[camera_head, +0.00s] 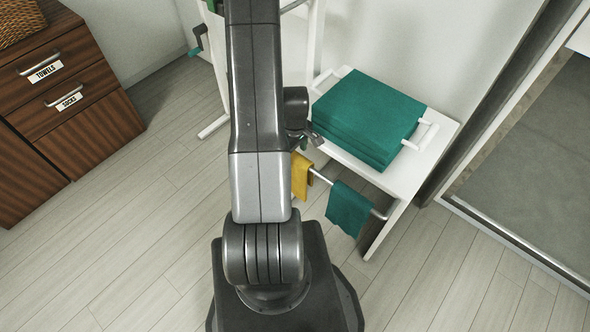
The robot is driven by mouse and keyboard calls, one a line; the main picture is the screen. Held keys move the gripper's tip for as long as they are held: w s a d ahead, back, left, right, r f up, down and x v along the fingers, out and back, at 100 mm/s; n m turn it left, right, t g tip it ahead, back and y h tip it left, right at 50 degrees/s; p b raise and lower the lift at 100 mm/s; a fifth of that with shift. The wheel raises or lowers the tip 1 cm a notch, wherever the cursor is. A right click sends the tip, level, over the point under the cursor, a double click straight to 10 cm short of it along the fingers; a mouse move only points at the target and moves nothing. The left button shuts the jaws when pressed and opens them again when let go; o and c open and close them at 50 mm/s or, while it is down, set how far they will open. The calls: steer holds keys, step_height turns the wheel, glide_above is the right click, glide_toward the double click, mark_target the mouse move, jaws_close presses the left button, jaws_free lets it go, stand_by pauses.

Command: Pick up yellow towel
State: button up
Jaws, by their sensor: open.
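The yellow towel (301,176) hangs over a white rail on the front of a small white table. Its left side is partly hidden behind my arm. My gripper (307,139) is open and shows only in part, just right of my arm and above the yellow towel in the picture. I cannot tell how far its fingers are from the towel. No towel shows between the fingers.
A teal towel (348,208) hangs on the same rail (325,179), right of the yellow one. A teal folded stack (368,112) lies on the white table (436,137). A brown drawer cabinet (62,115) stands left. The floor between is clear.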

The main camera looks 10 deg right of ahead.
mark_target(301, 176)
steer(key=shift+f, duration=2.2)
steer(key=shift+c, duration=0.4)
steer(key=c, duration=1.1)
